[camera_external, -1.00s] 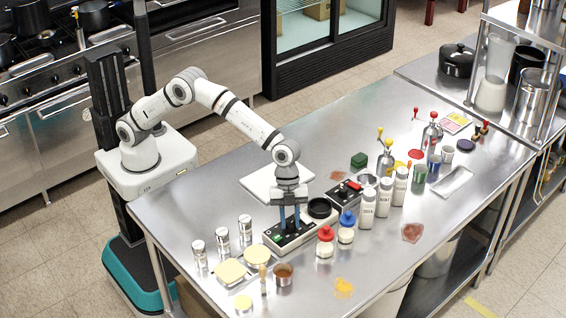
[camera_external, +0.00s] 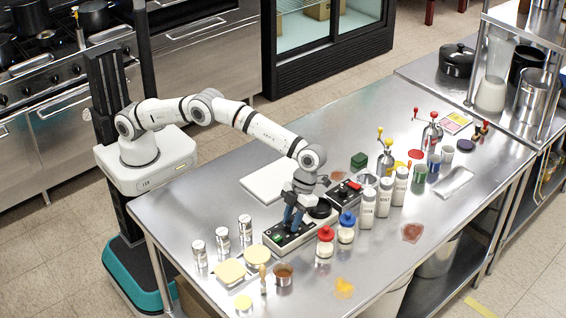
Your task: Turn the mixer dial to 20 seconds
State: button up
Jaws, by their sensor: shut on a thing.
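The mixer (camera_external: 287,250) is a long, low pale unit on the steel table, with a dark control panel, a green-lit spot (camera_external: 278,238) at its near end and a black round part (camera_external: 320,210) at its far end. My gripper (camera_external: 291,228) points down at the panel from above, with its blue fingers leaning. It is shut on the mixer dial, which the fingers hide. The dial's marks and setting are too small to read.
Red-capped (camera_external: 325,242) and blue-capped (camera_external: 346,228) jars stand close right of the mixer. A second unit with a red switch (camera_external: 354,185) sits behind it. Metal shakers (camera_external: 222,241) stand left.

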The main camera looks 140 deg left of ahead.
jog(key=m+p, duration=0.1)
jog(key=p, duration=0.1)
jog(key=m+g+p, duration=0.1)
jog(key=m+p, duration=0.1)
jog(key=shift+w+r+m+g+p, duration=0.1)
jog(key=shift+r+m+g+p, duration=0.2)
jog(key=shift+p, duration=0.05)
jog(key=m+p, duration=0.2)
jog(key=p, duration=0.1)
jog(key=shift+f+g, duration=0.15)
jog(key=shift+g, duration=0.25)
jog(key=shift+f+m+y+p, duration=0.15)
jog(key=shift+m+y+p, duration=0.15)
jog(key=shift+m+p, duration=0.3)
jog(key=o, duration=1)
notch_tip(320, 180, up, 10)
jog(key=p, duration=0.6)
jog(key=shift+p, duration=0.3)
